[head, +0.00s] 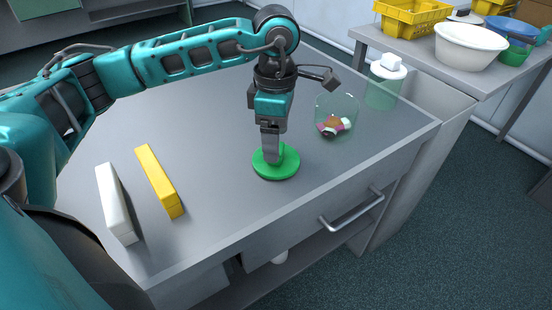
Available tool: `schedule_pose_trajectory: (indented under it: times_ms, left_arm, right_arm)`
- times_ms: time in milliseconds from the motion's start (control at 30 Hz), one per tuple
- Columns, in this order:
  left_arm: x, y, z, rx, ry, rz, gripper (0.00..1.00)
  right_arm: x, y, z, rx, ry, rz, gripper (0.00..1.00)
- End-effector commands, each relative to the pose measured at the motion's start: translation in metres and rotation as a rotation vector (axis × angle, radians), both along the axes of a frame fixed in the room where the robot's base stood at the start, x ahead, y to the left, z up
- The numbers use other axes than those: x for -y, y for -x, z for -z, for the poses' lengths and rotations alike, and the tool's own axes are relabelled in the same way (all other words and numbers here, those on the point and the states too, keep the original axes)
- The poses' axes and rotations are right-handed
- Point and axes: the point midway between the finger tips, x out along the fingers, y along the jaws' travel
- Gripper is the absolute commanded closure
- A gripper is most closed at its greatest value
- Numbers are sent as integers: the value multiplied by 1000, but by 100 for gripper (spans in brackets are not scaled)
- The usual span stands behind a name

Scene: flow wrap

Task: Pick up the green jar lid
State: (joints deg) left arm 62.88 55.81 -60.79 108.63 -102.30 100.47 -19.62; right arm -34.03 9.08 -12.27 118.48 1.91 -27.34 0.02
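The green jar lid (288,170) is a flat round disc lying on the grey table in the head view, right of the middle of the table. My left gripper (271,156) points straight down onto the lid, with its fingertips at or just above the lid's top near its knob or centre. The fingers line up one behind the other from here, so their gap is hidden and I cannot tell whether they hold the lid. My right gripper is out of view.
A clear jar (337,108) with colourful pieces stands right of the lid. Another clear container (381,94) with a white top stands behind it. A white block (115,203) and a yellow block (159,181) lie at the left. A side table (425,57) holds bowls and baskets.

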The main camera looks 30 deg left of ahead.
Motion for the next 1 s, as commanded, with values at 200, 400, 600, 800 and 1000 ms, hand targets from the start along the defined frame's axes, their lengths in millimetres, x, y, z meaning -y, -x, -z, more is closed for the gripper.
schedule_pose_trajectory:
  times_ms: [200, 400, 600, 800, 1000]
  left_arm:
    - [0, 0, 23, -1, -1, 0, 23]
    - [0, 0, 23, 0, 0, 0, 27]
    - [0, 0, 22, 0, 0, 0, 46]
    - [0, 0, 22, 0, 0, 0, 66]
    - [0, 0, 22, 0, 0, 0, 84]
  right_arm:
    - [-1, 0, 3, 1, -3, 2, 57]
    - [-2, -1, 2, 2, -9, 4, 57]
    - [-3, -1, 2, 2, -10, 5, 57]
    - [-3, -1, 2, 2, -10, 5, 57]
    - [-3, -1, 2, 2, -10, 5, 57]
